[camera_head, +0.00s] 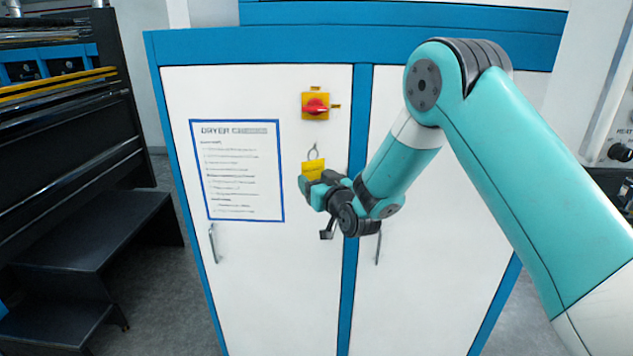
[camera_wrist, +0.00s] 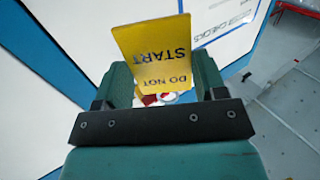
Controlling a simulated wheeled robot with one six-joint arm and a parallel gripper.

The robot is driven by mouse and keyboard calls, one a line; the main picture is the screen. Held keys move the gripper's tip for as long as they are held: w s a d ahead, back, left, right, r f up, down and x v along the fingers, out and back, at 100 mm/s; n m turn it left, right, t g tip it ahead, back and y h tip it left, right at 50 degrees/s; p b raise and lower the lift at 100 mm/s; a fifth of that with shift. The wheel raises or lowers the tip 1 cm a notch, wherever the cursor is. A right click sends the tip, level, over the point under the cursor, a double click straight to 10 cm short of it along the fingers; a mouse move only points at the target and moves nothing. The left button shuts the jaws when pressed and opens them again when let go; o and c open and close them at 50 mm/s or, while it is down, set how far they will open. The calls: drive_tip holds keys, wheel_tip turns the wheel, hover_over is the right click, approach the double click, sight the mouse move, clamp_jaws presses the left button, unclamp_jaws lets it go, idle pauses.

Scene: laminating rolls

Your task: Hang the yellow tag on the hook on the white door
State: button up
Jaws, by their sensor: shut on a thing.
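The yellow tag (camera_head: 313,169) is in front of the left white door (camera_head: 310,270), with a loop at its top close to the small hook (camera_head: 315,147). I cannot tell whether the loop is on the hook. My gripper (camera_head: 312,187) is shut on the tag's lower part. In the wrist view the tag (camera_wrist: 155,52) stands up between my gripper's fingers (camera_wrist: 160,82), with "DO NOT START" upside down. A small red and white patch shows below the tag there; the hook is hidden in that view.
A red rotary switch on a yellow plate (camera_head: 315,106) sits just above the hook. A blue-framed notice (camera_head: 238,170) is to the left. Door handles (camera_head: 213,243) stick out lower down. Dark steps (camera_head: 95,240) stand at the left, with grey floor between.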

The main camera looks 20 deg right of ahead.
drive_tip(key=shift+w+d+f+p, duration=0.1)
drive_tip(key=shift+w+d, duration=0.3)
drive_tip(key=shift+w, duration=0.75)
drive_tip(key=shift+w+d+f+p, duration=0.1)
drive_tip(key=shift+w+d, duration=0.3)
drive_tip(key=shift+w, duration=0.8)
drive_tip(key=shift+w+d+f+p, duration=0.1)
drive_tip(key=shift+w+d, duration=0.3)
drive_tip(key=shift+w, duration=0.75)
drive_tip(key=w+f+b, duration=0.1)
drive_tip(key=b, duration=0.1)
drive_tip(key=shift+d+b, duration=0.15)
drive_tip(key=shift+b, duration=0.2)
drive_tip(key=shift+d, duration=0.1)
